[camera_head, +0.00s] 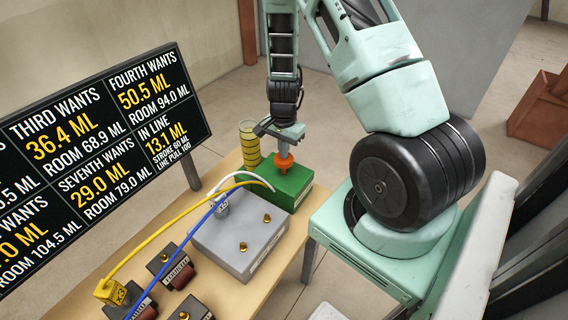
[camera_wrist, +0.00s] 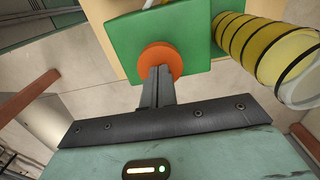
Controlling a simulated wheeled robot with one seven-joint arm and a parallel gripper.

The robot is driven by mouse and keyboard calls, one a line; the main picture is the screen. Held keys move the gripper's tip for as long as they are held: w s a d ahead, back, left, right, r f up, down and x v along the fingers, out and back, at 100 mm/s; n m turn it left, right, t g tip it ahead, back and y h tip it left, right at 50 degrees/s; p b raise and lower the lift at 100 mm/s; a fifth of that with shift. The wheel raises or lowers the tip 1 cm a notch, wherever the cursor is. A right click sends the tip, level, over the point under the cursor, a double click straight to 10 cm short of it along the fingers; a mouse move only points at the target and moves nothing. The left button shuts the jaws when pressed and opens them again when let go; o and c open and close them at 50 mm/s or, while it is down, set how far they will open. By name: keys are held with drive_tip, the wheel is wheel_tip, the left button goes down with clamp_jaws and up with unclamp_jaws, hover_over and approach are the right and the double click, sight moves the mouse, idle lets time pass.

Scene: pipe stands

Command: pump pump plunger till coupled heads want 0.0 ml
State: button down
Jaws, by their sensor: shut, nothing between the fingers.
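The green pump (camera_head: 290,186) sits at the table's far end with its orange plunger (camera_head: 284,163) on top. My gripper (camera_head: 286,150) points down at the plunger, its fingers shut and empty. In the wrist view the closed fingertips (camera_wrist: 158,76) meet or nearly meet the orange plunger cap (camera_wrist: 161,60); I cannot tell if they touch. The board (camera_head: 90,150) reads third wants 36.4 ml, fourth 50.5 ml, seventh 29.0 ml, in line 13.1 ml, stroke 60 ml; its left panels are cut off. Dark heads (camera_head: 170,268) stand on the table, some cut off.
A banded yellow cylinder (camera_head: 249,144) stands beside the pump. A grey block (camera_head: 240,240) with brass fittings sits in front. Yellow (camera_head: 165,232), blue (camera_head: 185,240) and white hoses cross the table (camera_head: 285,262). A brown crate (camera_head: 540,108) lies at far right.

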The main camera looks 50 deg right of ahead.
drive_tip(key=shift+f+b, duration=1.3)
drive_tip(key=shift+f, duration=0.65)
wheel_tip(320, 180, up, 9)
drive_tip(key=p, duration=0.7)
drive_tip(key=shift+f, duration=0.3)
